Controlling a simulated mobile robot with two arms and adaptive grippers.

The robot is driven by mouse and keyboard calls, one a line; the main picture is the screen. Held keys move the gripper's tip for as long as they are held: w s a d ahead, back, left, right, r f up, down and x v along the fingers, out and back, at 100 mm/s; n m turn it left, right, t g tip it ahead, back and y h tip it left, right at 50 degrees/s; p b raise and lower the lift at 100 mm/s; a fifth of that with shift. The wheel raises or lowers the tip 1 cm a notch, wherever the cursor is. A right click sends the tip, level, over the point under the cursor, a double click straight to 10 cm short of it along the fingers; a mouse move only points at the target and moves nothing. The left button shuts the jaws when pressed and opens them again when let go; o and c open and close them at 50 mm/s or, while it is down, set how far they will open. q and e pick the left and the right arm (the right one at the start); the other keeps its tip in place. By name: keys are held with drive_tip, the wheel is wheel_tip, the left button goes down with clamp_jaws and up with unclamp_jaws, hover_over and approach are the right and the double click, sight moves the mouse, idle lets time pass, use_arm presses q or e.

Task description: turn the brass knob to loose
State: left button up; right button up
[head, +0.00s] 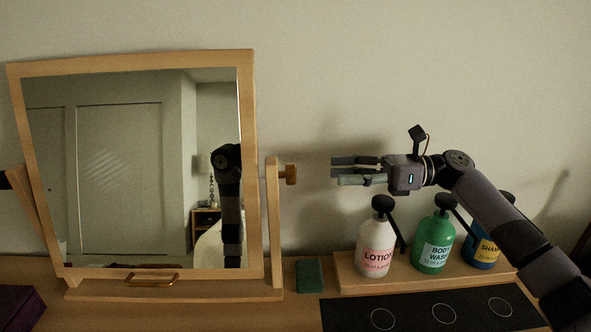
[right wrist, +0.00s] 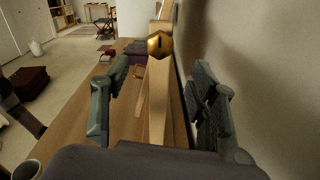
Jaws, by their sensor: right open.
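The brass knob (head: 291,174) sticks out from the right post (head: 274,225) of the mirror's wooden stand. In the right wrist view the knob (right wrist: 159,44) looks gold and faceted with a short dark mark on its face. My right gripper (head: 335,172) is open and empty, to the right of the knob at about its height, with a gap between. In the right wrist view its two fingers (right wrist: 160,95) stand apart, and the knob shows between and beyond them. The framed mirror (head: 255,160) leans slightly in its stand. My left gripper does not show.
A lotion bottle (head: 376,245), a green body wash bottle (head: 434,245) and a blue shampoo bottle (head: 482,250) stand on a wooden riser (head: 345,284) below my right arm. A green block (head: 309,275) lies by the stand. A dark panel with circles (head: 410,311) lies in front. The wall is close behind.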

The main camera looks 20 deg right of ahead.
sight(285, 175)
drive_tip(key=p+x, duration=0.2)
drive_tip(key=x, duration=0.8)
drive_tip(key=c, duration=1.2)
drive_tip(key=shift+o, duration=0.2)
